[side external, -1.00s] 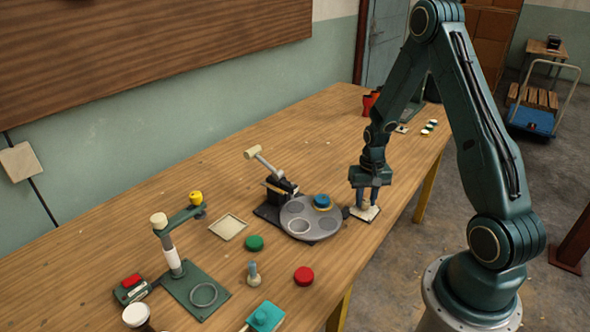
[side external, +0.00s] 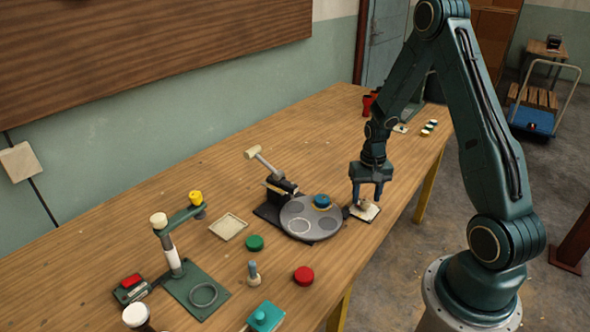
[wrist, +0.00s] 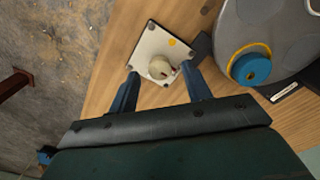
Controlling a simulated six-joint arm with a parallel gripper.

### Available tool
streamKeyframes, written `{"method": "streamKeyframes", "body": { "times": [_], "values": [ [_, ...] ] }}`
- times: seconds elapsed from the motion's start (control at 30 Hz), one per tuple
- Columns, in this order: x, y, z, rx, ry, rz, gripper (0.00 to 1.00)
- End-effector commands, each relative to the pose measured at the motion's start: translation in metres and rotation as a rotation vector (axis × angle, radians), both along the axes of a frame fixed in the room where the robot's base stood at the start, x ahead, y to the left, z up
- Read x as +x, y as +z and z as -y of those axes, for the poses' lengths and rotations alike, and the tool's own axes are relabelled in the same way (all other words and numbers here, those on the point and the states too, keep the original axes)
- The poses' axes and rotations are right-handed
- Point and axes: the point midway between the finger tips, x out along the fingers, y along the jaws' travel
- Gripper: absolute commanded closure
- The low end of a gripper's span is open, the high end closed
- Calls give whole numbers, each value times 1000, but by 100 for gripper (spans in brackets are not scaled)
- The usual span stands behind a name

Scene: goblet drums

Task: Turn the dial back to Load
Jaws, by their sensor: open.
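The dial is a cream knob (wrist: 160,68) on a square white plate (wrist: 151,38) with a yellow dot and a small red mark beside the knob. In the side view the plate (side external: 369,213) lies at the table's right edge, beside the grey turntable. My gripper (wrist: 160,83) is open, its two blue fingers apart just short of the knob in the wrist view. In the side view my gripper (side external: 367,199) hangs over the plate, the knob (side external: 363,204) showing below and between the fingers. I cannot read any label on the plate.
A grey round turntable (side external: 322,226) carries a blue knob-like piece (side external: 322,200) with a yellow ring, close left of the plate. A lever press with a cream handle (side external: 253,152) stands behind it. Red (side external: 303,276) and green (side external: 255,243) discs lie in front.

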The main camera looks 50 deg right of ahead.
Motion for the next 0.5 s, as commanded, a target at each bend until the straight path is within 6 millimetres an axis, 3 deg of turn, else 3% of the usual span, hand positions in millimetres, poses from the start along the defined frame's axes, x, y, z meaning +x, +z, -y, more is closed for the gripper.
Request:
{"method": "streamKeyframes", "body": {
  "times": [0.5],
  "values": [
    [0,70,0,-2,0,4,51]
  ]
}}
